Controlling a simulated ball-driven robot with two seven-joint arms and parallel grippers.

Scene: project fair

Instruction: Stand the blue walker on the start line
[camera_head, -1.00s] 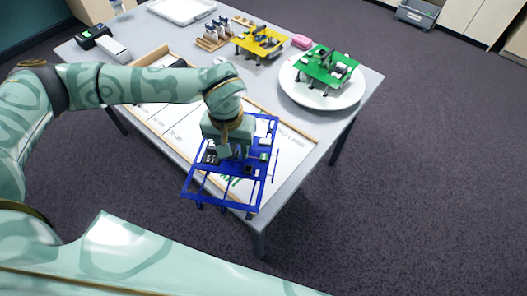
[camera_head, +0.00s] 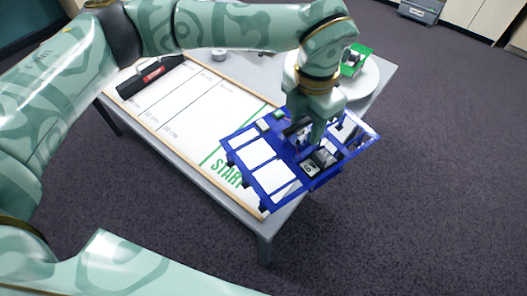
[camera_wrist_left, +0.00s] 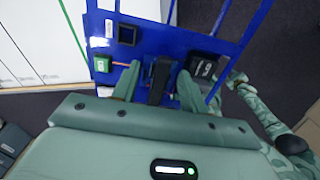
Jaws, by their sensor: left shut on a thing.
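The blue walker (camera_head: 290,153) is an open blue frame with small electronic parts on top. My left gripper (camera_head: 306,136) is shut on its middle from above. In the left wrist view the fingers (camera_wrist_left: 157,84) close on a dark part of the blue walker (camera_wrist_left: 188,42). The walker hangs over the near right end of the white track board (camera_head: 185,122) and past the table's edge. The green start line (camera_head: 210,156) and START lettering lie just left of it; the line also shows in the left wrist view (camera_wrist_left: 72,30). I cannot tell whether its feet touch anything. My right gripper is out of view.
A green walker (camera_head: 357,58) stands on a round white plate (camera_head: 366,84) behind my left wrist. A black and red object (camera_head: 150,76) lies at the board's far left end. The board between there and the start line is clear. The table's near corner is below the walker.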

